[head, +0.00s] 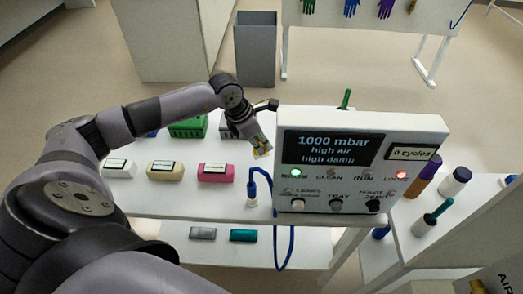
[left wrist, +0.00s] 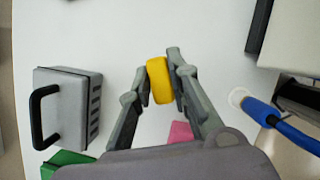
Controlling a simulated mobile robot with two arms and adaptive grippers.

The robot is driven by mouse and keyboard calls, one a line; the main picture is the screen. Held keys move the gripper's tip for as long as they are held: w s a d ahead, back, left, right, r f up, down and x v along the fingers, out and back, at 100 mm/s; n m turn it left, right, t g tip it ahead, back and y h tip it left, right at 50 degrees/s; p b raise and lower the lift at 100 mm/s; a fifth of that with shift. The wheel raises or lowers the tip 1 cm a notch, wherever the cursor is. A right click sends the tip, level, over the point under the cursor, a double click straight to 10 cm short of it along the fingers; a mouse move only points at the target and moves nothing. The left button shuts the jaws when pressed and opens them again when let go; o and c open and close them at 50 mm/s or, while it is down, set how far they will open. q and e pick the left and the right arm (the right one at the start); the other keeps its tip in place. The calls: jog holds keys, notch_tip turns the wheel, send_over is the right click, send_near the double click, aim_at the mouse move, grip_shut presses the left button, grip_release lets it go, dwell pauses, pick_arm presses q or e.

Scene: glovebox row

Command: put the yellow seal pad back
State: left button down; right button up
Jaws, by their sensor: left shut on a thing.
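The yellow seal pad (left wrist: 158,80) is a small rounded yellow block between the fingers of my left gripper (left wrist: 162,82) in the left wrist view. The gripper is shut on it, with a finger on each side. In the head view my left gripper (head: 261,147) is over the white table, just left of the control box, and the yellow pad shows small at its fingertips. Whether the pad touches the table is hard to tell. My right gripper is not in view.
White (head: 118,168), cream (head: 165,171) and pink (head: 215,173) labelled blocks line the table front. A green case (head: 188,128) and a grey handled case (left wrist: 66,108) stand behind. The control box (head: 362,160) and blue hose (head: 250,184) are close on the right.

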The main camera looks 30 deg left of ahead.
aim_at(257, 157)
pick_arm(q)
jog(key=shift+f, duration=0.65)
notch_tip(257, 157, down, 4)
jog(key=shift+r+p, duration=0.25)
jog(key=shift+p, duration=0.25)
jog(key=shift+f, duration=0.25)
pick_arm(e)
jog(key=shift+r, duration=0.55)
pick_arm(q)
jog(key=c, duration=1.9)
grip_release()
jog(key=o, duration=0.4)
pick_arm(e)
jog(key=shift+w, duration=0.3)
pick_arm(q)
jog(key=shift+r, duration=0.1)
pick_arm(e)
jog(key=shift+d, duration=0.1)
